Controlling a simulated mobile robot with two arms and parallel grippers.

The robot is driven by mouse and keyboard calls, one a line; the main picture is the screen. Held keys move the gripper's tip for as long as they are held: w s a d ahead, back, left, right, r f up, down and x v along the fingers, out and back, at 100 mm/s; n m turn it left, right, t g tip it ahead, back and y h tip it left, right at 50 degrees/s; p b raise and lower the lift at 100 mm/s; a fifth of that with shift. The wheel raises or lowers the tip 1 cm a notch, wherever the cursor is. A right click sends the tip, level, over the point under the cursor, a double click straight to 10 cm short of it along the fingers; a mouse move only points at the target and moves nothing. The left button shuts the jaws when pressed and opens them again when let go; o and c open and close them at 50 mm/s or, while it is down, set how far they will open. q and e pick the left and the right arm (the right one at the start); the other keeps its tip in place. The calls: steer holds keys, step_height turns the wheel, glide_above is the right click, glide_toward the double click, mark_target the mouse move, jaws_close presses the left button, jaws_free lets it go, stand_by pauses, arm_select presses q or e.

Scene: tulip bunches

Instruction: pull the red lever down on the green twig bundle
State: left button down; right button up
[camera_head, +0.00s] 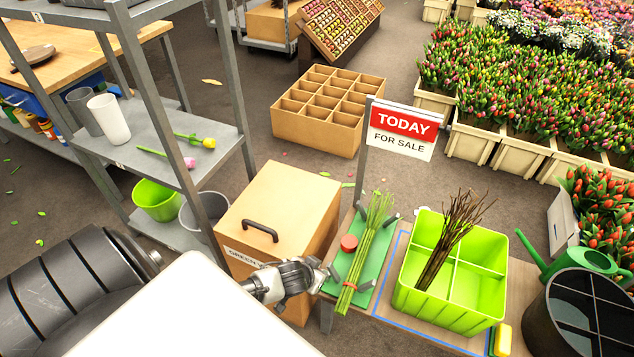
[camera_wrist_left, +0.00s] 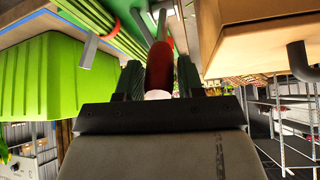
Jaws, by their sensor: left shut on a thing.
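The green twig bundle (camera_head: 371,240) lies on a green board (camera_head: 383,262) with grey pegs, a red band near its lower end. It shows at the top of the left wrist view (camera_wrist_left: 110,25). My left gripper (camera_head: 322,274) is at the board's left edge, beside the bundle. In the left wrist view its fingers (camera_wrist_left: 160,82) are shut on the red lever (camera_wrist_left: 159,66), which has a pale end. In the head view the gripper largely hides the lever. A round red knob (camera_head: 349,242) shows on the board. My right gripper is not in view.
A lime divided crate (camera_head: 455,282) with brown twigs stands right of the board. A cardboard box (camera_head: 285,208) with a dark handle stands close to its left. A "TODAY FOR SALE" sign (camera_head: 403,130) rises behind. A grey shelf (camera_head: 150,140) is at left.

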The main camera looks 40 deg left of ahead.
arm_select(q)
steer(key=shift+s+d+f, duration=0.25)
steer(key=shift+s+f, duration=0.15)
steer(key=shift+s, duration=0.1)
steer(key=c, duration=1.1)
jaws_free()
steer(key=o, duration=0.4)
steer(key=shift+w+r, duration=0.1)
steer(key=shift+c, duration=0.2)
steer(key=shift+w+a, duration=0.1)
steer(key=shift+r, duration=0.15)
steer(key=shift+s+r, duration=0.2)
steer(key=shift+r, duration=0.05)
steer(key=p+v, duration=0.2)
steer(key=v, duration=0.8)
